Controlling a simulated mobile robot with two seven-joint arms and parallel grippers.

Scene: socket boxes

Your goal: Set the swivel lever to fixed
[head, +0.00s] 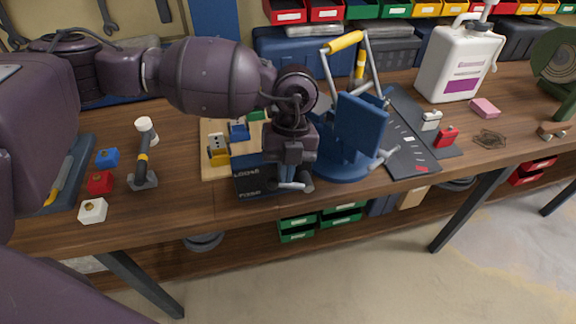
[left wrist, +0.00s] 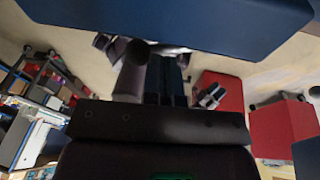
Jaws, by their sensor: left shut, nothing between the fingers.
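A blue vise (head: 358,125) stands on a round blue base (head: 345,165) at the bench's front edge. A dark plate (head: 246,186) lettered LOOSE above FIXED lies left of the base. My left gripper (head: 290,184) points down between plate and base, its fingers shut and empty. A short pale lever (head: 293,186) shows at the fingertips near the FIXED row; whether they touch cannot be told. Another grey handle (head: 385,157) sticks out right of the base. In the left wrist view, my shut fingers (left wrist: 168,78) are beside grey metal parts under a blue block. My right gripper is not in view.
A wooden board with blocks (head: 215,145) lies behind the plate. A dark mat (head: 410,150), red block (head: 446,136) and white canister (head: 458,62) are at the right.

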